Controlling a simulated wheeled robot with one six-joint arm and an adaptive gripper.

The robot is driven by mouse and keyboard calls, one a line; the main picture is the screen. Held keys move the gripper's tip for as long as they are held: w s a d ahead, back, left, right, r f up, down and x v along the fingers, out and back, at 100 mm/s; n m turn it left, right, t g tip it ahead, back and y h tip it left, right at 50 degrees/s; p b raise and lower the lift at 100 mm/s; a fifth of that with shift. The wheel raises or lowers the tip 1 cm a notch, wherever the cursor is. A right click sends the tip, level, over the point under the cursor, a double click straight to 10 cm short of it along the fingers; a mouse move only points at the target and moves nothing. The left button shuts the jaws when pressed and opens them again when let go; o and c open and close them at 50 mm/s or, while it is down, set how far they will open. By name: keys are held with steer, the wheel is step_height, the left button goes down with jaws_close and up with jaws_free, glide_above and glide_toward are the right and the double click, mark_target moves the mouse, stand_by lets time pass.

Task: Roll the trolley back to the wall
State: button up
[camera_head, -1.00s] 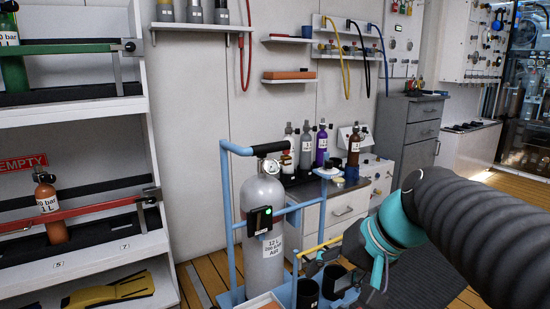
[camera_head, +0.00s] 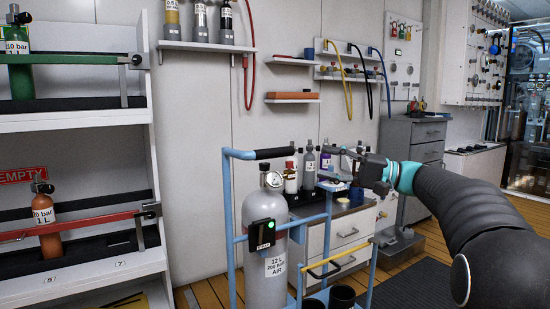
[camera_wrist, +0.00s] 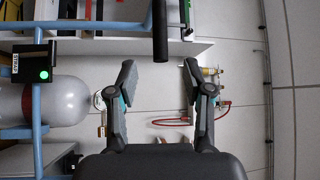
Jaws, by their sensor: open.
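The trolley (camera_head: 229,205) has a blue tube frame and a black-gripped handle bar (camera_head: 275,153). It stands on the floor near the wall and carries a grey 12 L air cylinder (camera_head: 265,245) with a gauge and a black box showing a green light. My gripper (camera_head: 328,164) is open and empty, to the right of the handle at about its height in the head view. In the wrist view my gripper (camera_wrist: 160,74) is open, and the black handle grip (camera_wrist: 160,32) appears ahead, between the fingertip lines. It is not touched. The trolley's wheels are out of view.
A white rack (camera_head: 155,215) with cylinders stands at left. Behind the trolley are the panelled wall (camera_head: 190,130) and a drawer cabinet (camera_head: 340,235) with bottles on top. Black cups (camera_head: 342,296) sit at the trolley's lower right. A dark mat (camera_head: 415,285) lies at right.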

mark_target(282, 154)
steer(key=x, duration=1.3)
steer(key=shift+a, duration=0.15)
jaws_close()
